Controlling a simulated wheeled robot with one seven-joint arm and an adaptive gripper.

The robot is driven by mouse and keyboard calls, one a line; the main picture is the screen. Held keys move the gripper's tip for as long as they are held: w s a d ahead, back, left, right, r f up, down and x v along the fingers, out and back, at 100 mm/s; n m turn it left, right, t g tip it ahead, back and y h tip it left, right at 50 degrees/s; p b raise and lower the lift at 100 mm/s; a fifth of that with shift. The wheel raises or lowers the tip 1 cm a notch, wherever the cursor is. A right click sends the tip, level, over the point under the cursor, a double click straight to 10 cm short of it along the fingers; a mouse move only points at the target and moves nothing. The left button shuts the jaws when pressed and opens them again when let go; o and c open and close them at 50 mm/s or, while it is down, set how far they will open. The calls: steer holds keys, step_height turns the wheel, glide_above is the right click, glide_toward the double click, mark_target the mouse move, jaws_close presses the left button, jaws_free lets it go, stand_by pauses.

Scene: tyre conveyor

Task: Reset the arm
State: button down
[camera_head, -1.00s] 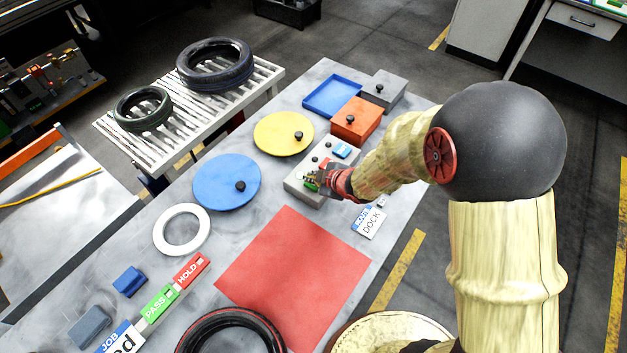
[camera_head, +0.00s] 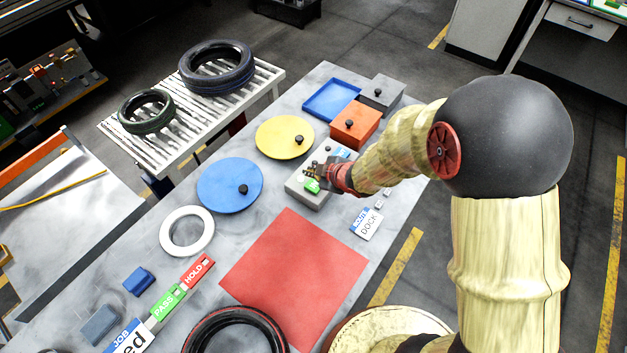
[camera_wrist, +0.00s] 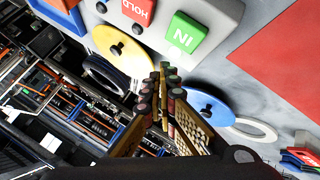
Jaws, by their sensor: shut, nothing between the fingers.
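My gripper (camera_head: 314,174) is at the end of my arm, over the grey control box (camera_head: 308,198) on the table. In the wrist view my gripper (camera_wrist: 164,85) has its fingers together, with nothing between them. The box carries a green button (camera_head: 312,186), marked IN in the wrist view (camera_wrist: 186,37), and a red HOLD button (camera_wrist: 139,11). The fingertips appear apart from the green button in the wrist view. My forearm and gripper hide part of the box in the head view.
Yellow disc (camera_head: 285,138), blue disc (camera_head: 230,186), white ring (camera_head: 187,232), red mat (camera_head: 293,278), orange box (camera_head: 356,124), and blue tray (camera_head: 332,99) lie on the table. Two tyres, one large (camera_head: 216,67) and one small (camera_head: 146,111), sit on the roller conveyor (camera_head: 190,130).

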steer(key=shift+r+p, duration=0.4)
steer(key=shift+r, duration=0.35)
steer(key=shift+f, duration=0.1)
